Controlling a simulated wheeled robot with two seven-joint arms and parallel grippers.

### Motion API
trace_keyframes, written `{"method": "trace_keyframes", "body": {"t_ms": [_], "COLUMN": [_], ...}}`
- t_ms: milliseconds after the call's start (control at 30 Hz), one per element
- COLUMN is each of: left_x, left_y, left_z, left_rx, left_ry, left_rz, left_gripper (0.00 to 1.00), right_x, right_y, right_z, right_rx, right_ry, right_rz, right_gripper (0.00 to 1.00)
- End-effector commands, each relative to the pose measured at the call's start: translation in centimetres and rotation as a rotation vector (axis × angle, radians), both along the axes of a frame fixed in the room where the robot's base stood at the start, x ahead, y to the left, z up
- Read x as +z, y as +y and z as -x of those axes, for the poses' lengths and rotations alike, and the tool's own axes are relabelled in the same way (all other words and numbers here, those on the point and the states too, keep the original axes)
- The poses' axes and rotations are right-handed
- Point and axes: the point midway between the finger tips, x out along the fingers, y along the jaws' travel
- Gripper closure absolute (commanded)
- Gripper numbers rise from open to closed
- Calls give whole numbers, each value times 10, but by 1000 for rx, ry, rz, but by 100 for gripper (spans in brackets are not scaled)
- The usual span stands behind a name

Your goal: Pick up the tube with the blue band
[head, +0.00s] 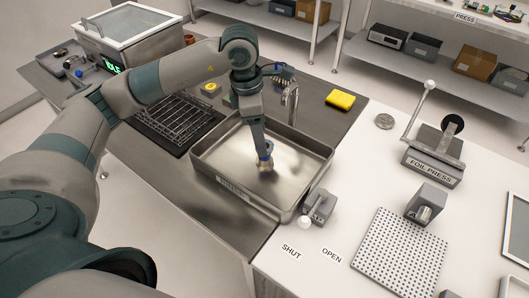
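My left arm comes in from the left and bends down over the steel basin (222,184). My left gripper (264,160) points down inside the basin, close to its floor. A small blue patch (268,147) with a pale part below it shows at the fingertips. It may be the tube with the blue band, but it is too small to be sure. Whether the fingers are closed on it cannot be told. A dark holder (284,74) with small blue and light tips stands behind my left wrist, partly hidden by it. My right gripper is not in view.
A curved faucet (291,103) rises at the basin's back rim. A wire rack (177,121) lies left of the basin, a yellow sponge (340,99) behind it. A grey valve block (318,206), perforated plate (401,252) and foil press (434,158) stand on the white table right.

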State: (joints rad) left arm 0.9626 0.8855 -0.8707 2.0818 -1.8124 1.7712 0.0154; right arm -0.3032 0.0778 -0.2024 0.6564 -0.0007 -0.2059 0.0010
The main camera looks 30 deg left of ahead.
Motion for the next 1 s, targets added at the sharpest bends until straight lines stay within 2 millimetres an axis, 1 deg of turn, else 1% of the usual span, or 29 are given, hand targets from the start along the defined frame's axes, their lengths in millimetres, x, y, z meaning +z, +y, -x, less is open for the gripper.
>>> {"method": "trace_keyframes", "body": {"t_ms": [233,367,433,533,633,800,1000], "left_x": [-1,-5,-11,-21,-35,-49,-51], "left_y": [0,-2,-3,-6,-8,-9,-9], "left_z": [0,-1,-2,-4,-6,-7,-7], "left_rx": [0,0,0,-1,0,0,-1], "left_ry": [1,2,3,5,4,1,1], "left_rz": [1,1,1,1,1,1,0], "left_gripper": [40,40,40,40,40,40,40], "right_x": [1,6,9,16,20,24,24], "right_y": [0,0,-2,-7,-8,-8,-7], "right_z": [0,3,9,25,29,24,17], "right_rx": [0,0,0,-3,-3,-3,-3], "right_ry": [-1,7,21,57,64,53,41], "right_rz": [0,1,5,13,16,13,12], "right_gripper": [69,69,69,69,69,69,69]}}
